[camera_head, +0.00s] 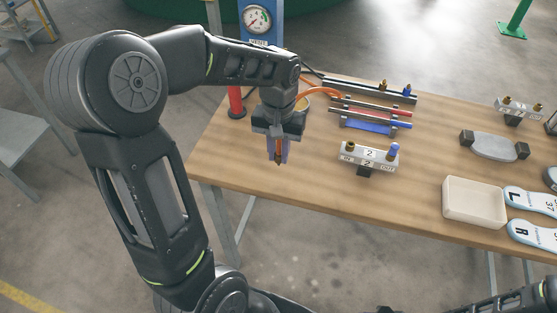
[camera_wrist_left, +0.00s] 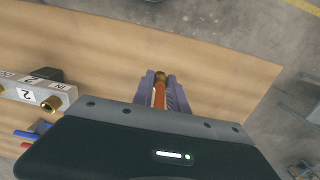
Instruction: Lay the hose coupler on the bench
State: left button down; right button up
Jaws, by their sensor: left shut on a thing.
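My left gripper (camera_head: 278,155) points down over the left part of the wooden bench (camera_head: 300,185). It is shut on the hose coupler, whose brass tip shows between the fingers in the left wrist view (camera_wrist_left: 160,77), with an orange part behind it. In the head view the fingers hide most of the coupler. Bare bench top lies around the fingertips. I cannot tell whether the coupler touches the bench. My right gripper is not in view; only part of an arm shows at the lower right.
A manifold block marked 2 (camera_head: 368,157) with brass and blue fittings stands right of the gripper. Behind it are a rack with red and blue bars (camera_head: 375,112) and a gauge (camera_head: 257,19). A white tray (camera_head: 473,222) and insoles (camera_head: 532,234) lie at right. The front left bench is clear.

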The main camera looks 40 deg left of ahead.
aim_at(279, 162)
pick_arm(q)
jog(key=shift+f, duration=1.8)
jog(key=shift+f, duration=0.2)
jog(key=c, duration=1.3)
grip_release()
jog(key=shift+r, duration=0.1)
notch_tip(279, 162, up, 12)
jog(key=shift+r, duration=0.15)
